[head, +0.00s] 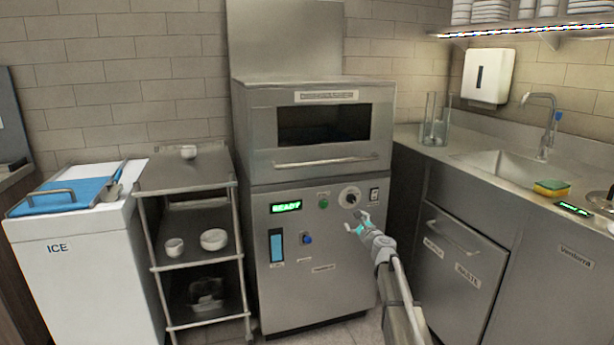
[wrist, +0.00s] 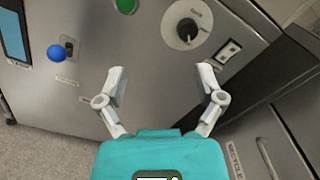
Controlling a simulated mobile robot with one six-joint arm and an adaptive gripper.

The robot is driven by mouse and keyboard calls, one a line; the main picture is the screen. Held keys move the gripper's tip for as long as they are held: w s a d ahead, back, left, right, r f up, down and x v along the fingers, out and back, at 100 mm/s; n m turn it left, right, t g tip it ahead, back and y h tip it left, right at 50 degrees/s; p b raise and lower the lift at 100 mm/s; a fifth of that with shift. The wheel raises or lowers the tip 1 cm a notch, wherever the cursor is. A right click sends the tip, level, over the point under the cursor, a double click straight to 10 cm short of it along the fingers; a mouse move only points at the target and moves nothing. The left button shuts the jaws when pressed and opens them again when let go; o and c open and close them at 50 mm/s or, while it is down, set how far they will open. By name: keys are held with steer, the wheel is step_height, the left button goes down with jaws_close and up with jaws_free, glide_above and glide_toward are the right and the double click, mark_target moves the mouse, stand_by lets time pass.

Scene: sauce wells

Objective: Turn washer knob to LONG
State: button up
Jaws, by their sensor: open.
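The washer (head: 320,270) is a steel cabinet with a hood and window on top. Its control panel has a round dial with a black knob (head: 350,198), seen closer in the wrist view (wrist: 187,30). The pointer's setting and the dial's small labels are too blurred to read. A green display (head: 286,206) reads READY. My gripper (head: 357,222) is open and empty, in front of the panel and just below the knob. In the wrist view its two fingers (wrist: 161,80) are spread apart, with the knob above and beyond them, not touched.
A green button (wrist: 126,5), a blue knob (wrist: 56,52) and a rocker switch (wrist: 228,50) sit near the dial. A shelf cart (head: 187,180) with bowls stands left, beside an ice bin (head: 85,265). A sink counter (head: 440,165) borders the right.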

steer(key=s+a+f+n+g+y, duration=0.1)
steer(key=s+a+f+n+g, duration=0.25)
steer(key=s+n, duration=0.3)
steer(key=s+a+f+n+g, duration=0.25)
steer(key=s+f+n, duration=0.2)
steer(key=s, duration=0.35)
steer(key=s+a+f+n+g+y, duration=0.1)
steer(key=s+a+f+n+g, duration=0.25)
steer(key=s+n, duration=0.35)
steer(key=s+d+f+n+g+h, duration=0.2)
steer(key=s+d+n+g+h, duration=0.1)
steer(key=s, duration=0.5)
steer(key=s+d+f+n+g+h, duration=0.2)
steer(key=s+d+f, duration=0.1)
steer(key=s, duration=0.4)
steer(key=s+d+f+n+g+h, duration=0.2)
steer(key=s+d+n+g+h, duration=0.15)
steer(key=s, duration=0.45)
step_height(320, 180, up, 36)
steer(key=p, duration=3.6)
steer(key=shift+w+f+t+y, duration=0.15)
steer(key=shift+w+t+y, duration=0.15)
steer(key=shift+y, duration=0.15)
